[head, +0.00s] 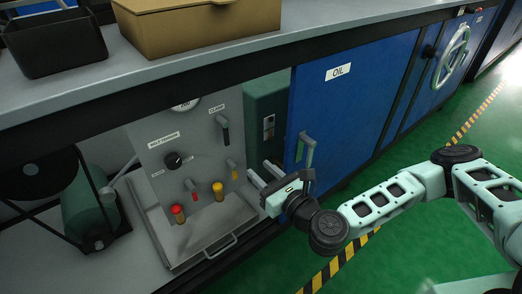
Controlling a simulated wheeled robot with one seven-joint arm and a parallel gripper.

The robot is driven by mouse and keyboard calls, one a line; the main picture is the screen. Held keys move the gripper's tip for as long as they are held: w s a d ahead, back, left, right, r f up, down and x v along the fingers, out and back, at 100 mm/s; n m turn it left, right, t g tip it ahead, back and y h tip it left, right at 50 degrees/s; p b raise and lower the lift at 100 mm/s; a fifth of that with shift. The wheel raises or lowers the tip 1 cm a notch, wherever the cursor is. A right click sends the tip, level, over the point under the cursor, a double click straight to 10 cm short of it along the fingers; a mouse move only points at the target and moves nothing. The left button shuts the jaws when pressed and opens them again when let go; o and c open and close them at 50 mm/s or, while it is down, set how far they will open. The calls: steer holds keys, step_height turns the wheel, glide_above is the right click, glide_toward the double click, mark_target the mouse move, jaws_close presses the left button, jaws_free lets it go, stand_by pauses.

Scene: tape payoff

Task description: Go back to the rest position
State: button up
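My gripper (263,177) is at the end of my arm, which reaches in from the right. Its two fingers are apart with nothing seen between them. It is in front of the right side of the grey control panel (196,150) and left of the blue OIL door's handle (307,150). I cannot tell whether it touches anything.
The blue OIL door (350,95) stands right of the panel. The panel bears a black knob (173,160), a CLAMP lever (224,132), and red (178,213) and yellow (218,190) knobs. Above runs a bench top (325,25). Green floor (415,235) lies clear in front.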

steer(key=s+a+f+n+g, duration=0.2)
steer(key=s+n+g, duration=0.45)
steer(key=n, duration=0.55)
steer(key=s+a+f+n+g, duration=0.1)
steer(key=s+f+n+g, duration=0.1)
steer(key=s+n+g, duration=0.7)
steer(key=s+d+r+n+h, duration=0.45)
steer(key=d+r+n, duration=0.3)
steer(key=r, duration=0.25)
steer(key=s+d+r+n+h, duration=0.3)
steer(key=d+r+n+h, duration=0.25)
steer(key=r+n, duration=0.4)
step_height(320, 180, up, 33)
steer(key=m+p, duration=0.1)
steer(key=p, duration=3.3)
steer(key=shift+d+y, duration=0.25)
steer(key=shift+y, duration=0.05)
